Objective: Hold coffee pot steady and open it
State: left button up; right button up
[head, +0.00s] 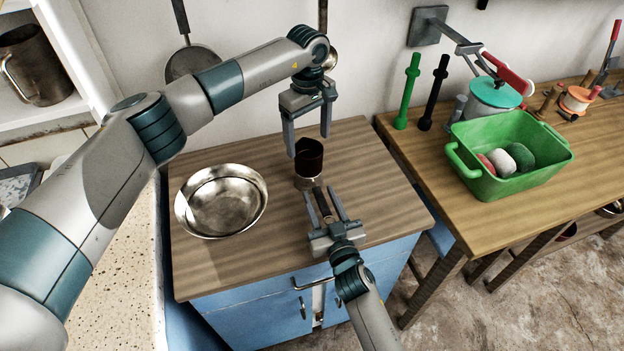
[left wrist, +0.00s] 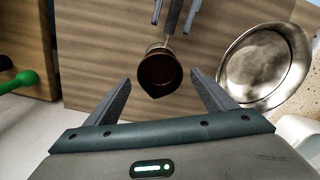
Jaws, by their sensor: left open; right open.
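The coffee pot (head: 309,160) stands upright on the wooden top of the blue cabinet, with a dark upper part and a shiny metal base. In the left wrist view the pot (left wrist: 158,74) shows from above as a dark round shape with a spout-like point; I cannot make out a lid. My left gripper (head: 308,145) is open above the pot, fingers pointing down on either side of its upper part; contact cannot be told. My right gripper (head: 324,192) is open in front of the pot, fingers pointing toward its base. It also shows in the left wrist view (left wrist: 174,14).
A metal bowl (head: 221,202) sits left of the pot on the cabinet top (head: 371,195). On the right bench are a green basket (head: 512,179) with several stones, a teal-lidded can (head: 491,96), and green and black rods. A pan (head: 193,63) hangs on the wall.

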grip_shut()
pick_arm(q)
jog(key=shift+m, duration=0.3)
jog(key=shift+m, duration=2)
jog(key=shift+f, duration=4)
jog(key=shift+c, duration=0.3)
